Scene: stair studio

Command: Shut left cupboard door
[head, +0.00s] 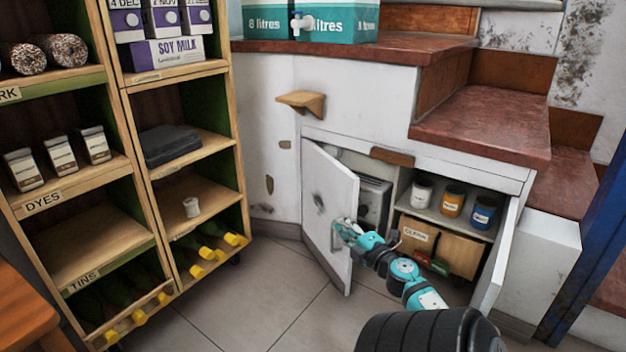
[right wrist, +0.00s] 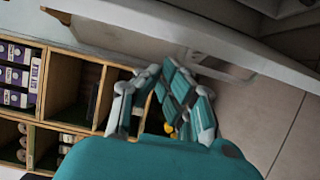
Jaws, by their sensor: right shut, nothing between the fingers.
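The left cupboard door (head: 325,200) is a white, scuffed panel under the stairs. It stands partly open, swung out from its left side, with its outer face showing. My right gripper (head: 345,230) is shut and empty at the free right edge of this door, its fingertips overlapping the outer face in the head view. In the right wrist view my right gripper (right wrist: 170,100) is close below a pale panel (right wrist: 200,35) with a handle-like bar. I cannot tell whether it touches. My left gripper is out of view.
The right cupboard door (head: 497,255) is open. Inside the cupboard are several paint tins (head: 453,201) and a brown box (head: 460,250). A wooden shelf unit (head: 160,80) stands at the left. The tiled floor (head: 275,300) before the left door is clear.

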